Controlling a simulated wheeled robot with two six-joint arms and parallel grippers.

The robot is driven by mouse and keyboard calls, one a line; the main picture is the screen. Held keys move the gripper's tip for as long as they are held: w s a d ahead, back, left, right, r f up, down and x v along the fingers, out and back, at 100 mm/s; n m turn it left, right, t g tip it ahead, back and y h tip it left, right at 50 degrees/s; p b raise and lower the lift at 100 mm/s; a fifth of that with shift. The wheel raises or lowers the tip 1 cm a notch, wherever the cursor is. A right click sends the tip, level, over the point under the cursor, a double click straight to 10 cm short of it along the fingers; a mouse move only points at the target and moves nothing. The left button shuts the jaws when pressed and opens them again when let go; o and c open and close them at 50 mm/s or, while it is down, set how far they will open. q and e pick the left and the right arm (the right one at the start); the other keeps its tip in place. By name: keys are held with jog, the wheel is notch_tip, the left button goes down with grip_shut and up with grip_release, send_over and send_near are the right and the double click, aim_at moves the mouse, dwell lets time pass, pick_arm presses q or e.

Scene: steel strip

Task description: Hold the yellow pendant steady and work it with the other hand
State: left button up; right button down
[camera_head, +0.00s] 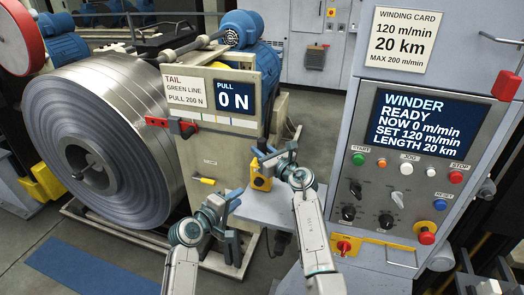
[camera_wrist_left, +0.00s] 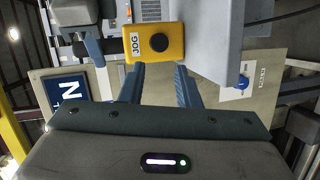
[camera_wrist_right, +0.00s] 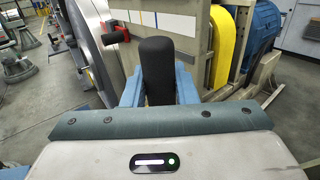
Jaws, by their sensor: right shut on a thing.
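The yellow pendant (camera_head: 262,182) is held up in front of the pull stand in the head view. In the left wrist view the yellow pendant (camera_wrist_left: 172,42) shows its JOG label and round black button (camera_wrist_left: 159,43). My right gripper (camera_head: 268,160) is shut on its black grip (camera_wrist_right: 158,72), which stands between the blue fingers in the right wrist view. My left gripper (camera_head: 236,210) is open and empty, lower and left of the pendant. In the left wrist view its fingers (camera_wrist_left: 159,88) point toward the button face, with a gap before it.
A large steel coil (camera_head: 105,145) stands at left. The pull stand shows a 0 N display (camera_head: 234,98). The winder panel (camera_head: 420,128) at right reads READY, NOW 0 m/min. A blue mat (camera_head: 90,272) lies on the floor.

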pick_arm(q)
grip_shut()
dwell(1.5)
